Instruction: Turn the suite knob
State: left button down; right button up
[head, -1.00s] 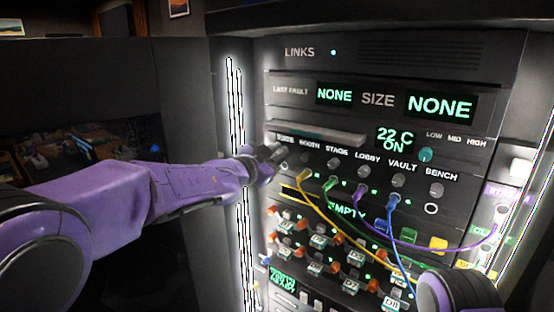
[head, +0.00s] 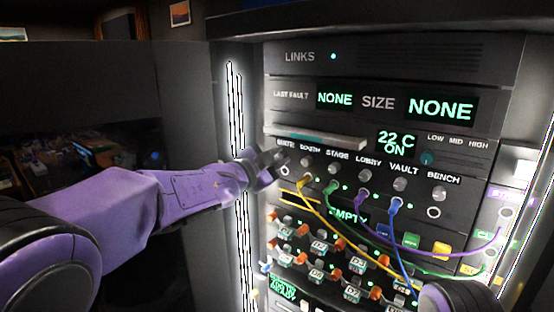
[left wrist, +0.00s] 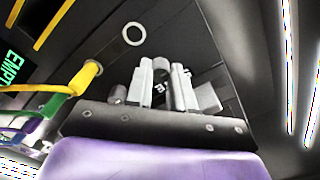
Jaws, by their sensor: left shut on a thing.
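The suite knob sits under the SUITE label (head: 286,143), at the left end of a row of grey knobs on the dark rack panel. My left gripper (head: 277,161) reaches in from the left and covers that knob in the head view. In the left wrist view its two pale fingers (left wrist: 163,85) stand close together against the panel, shut on the suite knob, which they mostly hide. The knob's turned angle cannot be made out.
The neighbouring booth knob (head: 307,162) is close to the right. Yellow (head: 318,211), purple and blue cables hang from sockets below the row. A grey ledge (head: 320,139) juts out just above. A bright light strip (head: 236,130) runs down the left edge.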

pick_arm(q)
jog(key=c, duration=1)
grip_release()
jog(key=shift+s, duration=0.1)
jog(key=b+v, duration=0.3)
jog(key=v, duration=0.7)
jog(key=shift+s+a, duration=0.15)
